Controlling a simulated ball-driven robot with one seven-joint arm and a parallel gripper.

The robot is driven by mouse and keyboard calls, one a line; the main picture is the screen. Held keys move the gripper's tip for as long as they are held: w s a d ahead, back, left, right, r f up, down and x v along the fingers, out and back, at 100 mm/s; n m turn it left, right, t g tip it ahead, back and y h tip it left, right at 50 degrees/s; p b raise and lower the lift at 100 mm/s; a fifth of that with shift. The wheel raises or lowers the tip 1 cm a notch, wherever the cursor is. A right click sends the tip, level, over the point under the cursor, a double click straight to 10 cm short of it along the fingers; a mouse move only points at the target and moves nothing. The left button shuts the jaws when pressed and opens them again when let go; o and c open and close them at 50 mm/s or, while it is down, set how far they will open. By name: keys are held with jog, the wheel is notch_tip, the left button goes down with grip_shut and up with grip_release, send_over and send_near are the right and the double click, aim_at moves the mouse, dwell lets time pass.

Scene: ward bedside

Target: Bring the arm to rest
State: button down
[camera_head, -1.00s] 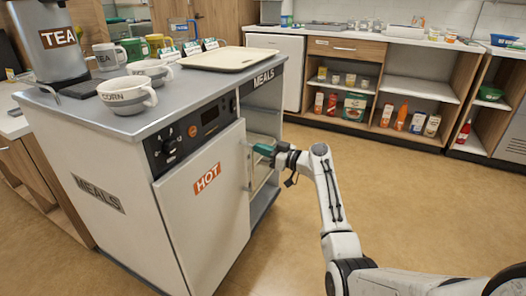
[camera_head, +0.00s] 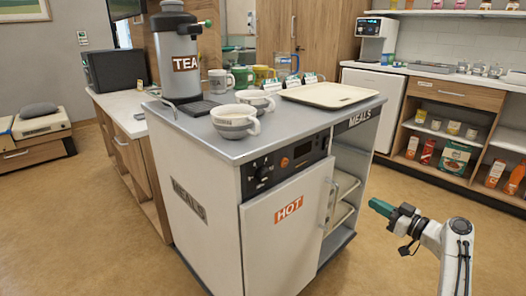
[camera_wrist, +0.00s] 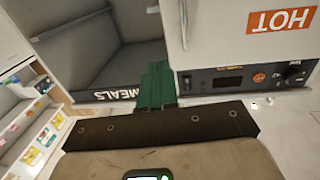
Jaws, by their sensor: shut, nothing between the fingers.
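My gripper (camera_head: 377,205) has green fingers and is shut and empty. In the head view it is in free air to the right of the meals trolley (camera_head: 204,252), apart from it. The trolley's white HOT door (camera_head: 278,262) looks shut, with its upright handle (camera_head: 328,207) at the right edge. In the wrist view the green fingers (camera_wrist: 156,82) point toward the trolley front, with the MEALS strip (camera_wrist: 110,95) and the HOT label (camera_wrist: 281,20) upside down.
Open shelves (camera_head: 341,190) are right of the door. A counter with stocked shelves (camera_head: 455,90) stands at the right. The floor (camera_head: 395,270) around my gripper is clear.

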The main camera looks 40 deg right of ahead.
jog(key=w+a+f+n+g+y, duration=0.1)
jog(key=a+f+g+y, duration=0.15)
jog(key=a+f, duration=0.65)
jog(key=a+f+g+y, duration=0.2)
jog(key=a+f+g, duration=0.25)
jog(key=a, duration=0.85)
jog(key=s+a+f+g+h, duration=0.1)
jog(key=s+a+f+g, duration=0.25)
jog(key=s+a, duration=0.3)
jog(key=s+a+f+g, duration=0.3)
jog(key=s+a+g, duration=0.15)
jog(key=a, duration=0.35)
jog(key=s+a+r+m+g+h, duration=0.1)
jog(key=s+a+r+g+h, duration=0.15)
jog(key=s, duration=0.85)
notch_tip(320, 180, up, 25)
jog(key=p, duration=2.6)
jog(key=shift+a+r+h, duration=0.15)
jog(key=shift+a+h, duration=0.15)
jog(key=shift+h, duration=0.1)
jog(key=shift+t, duration=0.25)
